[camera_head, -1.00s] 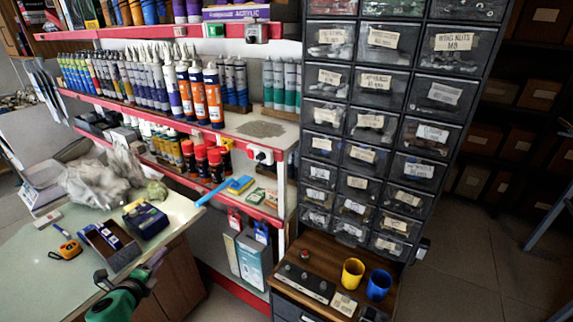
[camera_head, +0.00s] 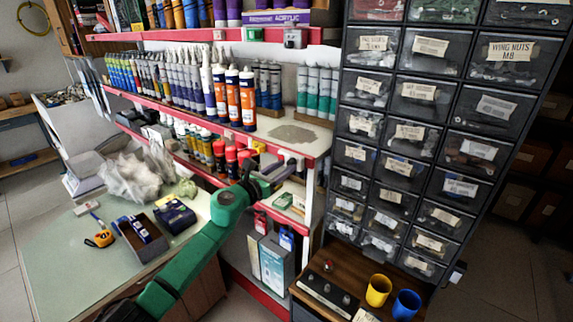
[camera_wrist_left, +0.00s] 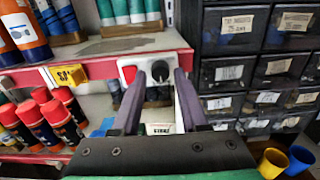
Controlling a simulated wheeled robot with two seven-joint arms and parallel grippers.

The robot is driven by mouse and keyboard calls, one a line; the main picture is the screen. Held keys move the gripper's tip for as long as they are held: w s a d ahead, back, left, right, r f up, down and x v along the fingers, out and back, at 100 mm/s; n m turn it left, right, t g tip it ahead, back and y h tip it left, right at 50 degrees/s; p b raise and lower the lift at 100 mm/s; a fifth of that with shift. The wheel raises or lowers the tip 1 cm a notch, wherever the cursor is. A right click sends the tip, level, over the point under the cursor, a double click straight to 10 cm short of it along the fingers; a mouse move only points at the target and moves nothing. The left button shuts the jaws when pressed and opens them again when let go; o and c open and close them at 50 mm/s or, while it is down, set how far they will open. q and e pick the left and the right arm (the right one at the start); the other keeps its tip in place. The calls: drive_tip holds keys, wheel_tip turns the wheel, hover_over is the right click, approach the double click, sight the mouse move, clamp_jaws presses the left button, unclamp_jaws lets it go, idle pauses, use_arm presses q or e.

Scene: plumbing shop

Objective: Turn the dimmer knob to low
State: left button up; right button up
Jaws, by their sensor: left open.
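A round black knob (camera_wrist_left: 160,71) sits on a pale plate at the right end of the red shelf edge, beside a red square switch (camera_wrist_left: 129,74). It looks like the dimmer knob; its pointer is too small to read. My left gripper (camera_wrist_left: 160,84) is open, its two dark fingers pointing at the knob from either side. The knob shows between the fingertips; I cannot tell whether they touch it. In the head view my left gripper (camera_head: 284,172) is at the shelf's right end and partly hides that plate. My right gripper is not in view.
Red-capped bottles (camera_wrist_left: 62,124) stand left of the gripper. A drawer cabinet (camera_head: 405,120) stands close on the right. Below it are a black strip with several small knobs (camera_head: 327,291), a yellow cup (camera_head: 378,290) and a blue cup (camera_head: 406,304). Another grey box (camera_head: 294,38) is on the upper shelf.

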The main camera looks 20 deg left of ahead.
use_arm(q)
drive_tip(key=shift+x, duration=0.8)
drive_tip(key=shift+s, duration=0.1)
clamp_jaws()
